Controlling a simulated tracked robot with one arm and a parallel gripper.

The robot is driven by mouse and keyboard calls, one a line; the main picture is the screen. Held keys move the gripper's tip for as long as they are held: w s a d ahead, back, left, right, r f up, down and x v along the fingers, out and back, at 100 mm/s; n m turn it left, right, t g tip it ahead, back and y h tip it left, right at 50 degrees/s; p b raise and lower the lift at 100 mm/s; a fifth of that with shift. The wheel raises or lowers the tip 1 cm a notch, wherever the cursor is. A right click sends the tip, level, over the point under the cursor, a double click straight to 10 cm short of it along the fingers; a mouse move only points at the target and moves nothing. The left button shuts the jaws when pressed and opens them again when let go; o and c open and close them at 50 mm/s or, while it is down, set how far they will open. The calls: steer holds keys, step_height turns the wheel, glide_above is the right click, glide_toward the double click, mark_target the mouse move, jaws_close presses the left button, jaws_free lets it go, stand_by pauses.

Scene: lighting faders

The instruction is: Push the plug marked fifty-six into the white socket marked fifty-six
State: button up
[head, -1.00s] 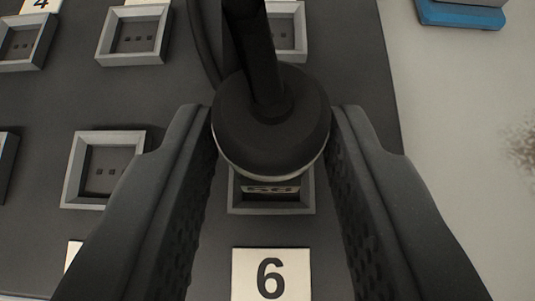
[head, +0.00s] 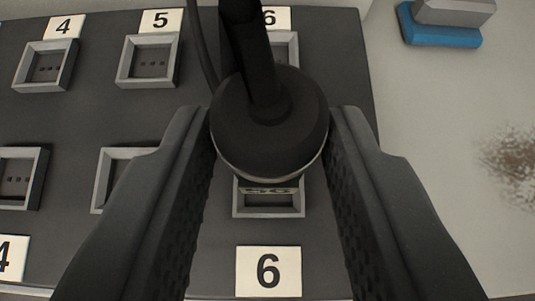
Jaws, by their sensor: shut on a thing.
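My gripper (head: 270,122) is shut on a round black plug (head: 270,128) with a thick black cable rising from it. A small tag reading 56 shows at the plug's lower edge, partly in shadow. The plug is in front of a light grey-framed square socket (head: 268,212), whose upper part it hides. The plug appears to be above the socket, but whether they touch is hidden. A white label with a 6 (head: 268,271) lies below this socket. No socket label reading 56 is in view.
A dark panel (head: 75,115) carries several more grey-framed sockets, with labels 4 (head: 63,27), 5 (head: 161,20) and 6 (head: 275,17) along the top. A grey and blue block (head: 440,28) lies on the pale surface at right, near a brown stain (head: 515,158).

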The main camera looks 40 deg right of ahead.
step_height(320, 180, up, 8)
steer(key=p, duration=0.2)
steer(key=shift+p, duration=0.3)
stand_by(0.5)
steer(key=shift+w+d+r, duration=0.1)
steer(key=shift+w+d, duration=0.15)
steer(key=shift+w, duration=0.25)
steer(key=shift+w+d, duration=0.6)
steer(key=shift+w, duration=0.35)
steer(key=w+d+p, duration=0.3)
steer(key=w+d, duration=0.1)
steer(key=w, duration=0.4)
steer(key=w+d+p, duration=0.4)
steer(key=w+d, duration=0.1)
steer(key=w, duration=0.3)
steer(key=shift+d+p, duration=0.25)
steer(key=shift+p, duration=0.05)
